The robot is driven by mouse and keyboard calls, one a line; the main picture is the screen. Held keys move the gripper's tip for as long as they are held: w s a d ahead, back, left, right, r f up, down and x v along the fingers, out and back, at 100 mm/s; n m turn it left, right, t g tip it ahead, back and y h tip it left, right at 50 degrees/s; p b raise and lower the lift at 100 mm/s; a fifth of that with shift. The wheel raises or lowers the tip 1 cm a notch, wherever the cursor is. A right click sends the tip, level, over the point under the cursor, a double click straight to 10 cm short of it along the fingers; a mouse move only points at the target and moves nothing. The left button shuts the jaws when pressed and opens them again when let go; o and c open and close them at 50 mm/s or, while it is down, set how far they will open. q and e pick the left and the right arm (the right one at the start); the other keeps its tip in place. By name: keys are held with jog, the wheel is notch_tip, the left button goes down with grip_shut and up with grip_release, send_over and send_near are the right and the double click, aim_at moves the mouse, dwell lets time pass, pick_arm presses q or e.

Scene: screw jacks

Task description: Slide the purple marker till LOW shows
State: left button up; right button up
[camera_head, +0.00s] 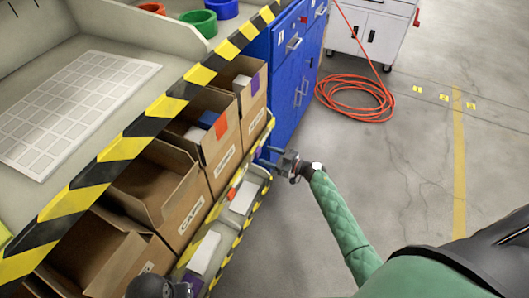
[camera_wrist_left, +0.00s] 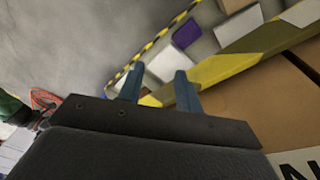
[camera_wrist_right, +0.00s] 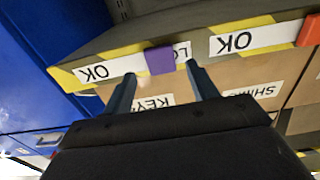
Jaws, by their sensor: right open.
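The purple marker (camera_wrist_right: 161,60) sits on the shelf's front label strip in the right wrist view. In the head view my right gripper (camera_head: 272,157) is at the shelf's far end. My left gripper (camera_wrist_left: 157,80) is open and empty over a cardboard box, near the shelf edge.
An orange marker (camera_wrist_right: 309,31) sits beside another "OK" label (camera_wrist_right: 237,42). Cardboard boxes (camera_head: 187,219) line the shelf beside a yellow-black edge (camera_head: 150,117). A blue cabinet (camera_head: 292,70) stands beyond. An orange hose (camera_head: 355,97) lies on the floor; the floor at right is clear.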

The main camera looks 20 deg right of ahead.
aim_at(258, 152)
jog(key=shift+x, duration=1.2)
pick_arm(q)
jog(key=shift+w+f, duration=0.25)
jog(key=shift+f, duration=0.8)
pick_arm(e)
jog(key=shift+a, duration=0.15)
jog(key=shift+c, duration=0.2)
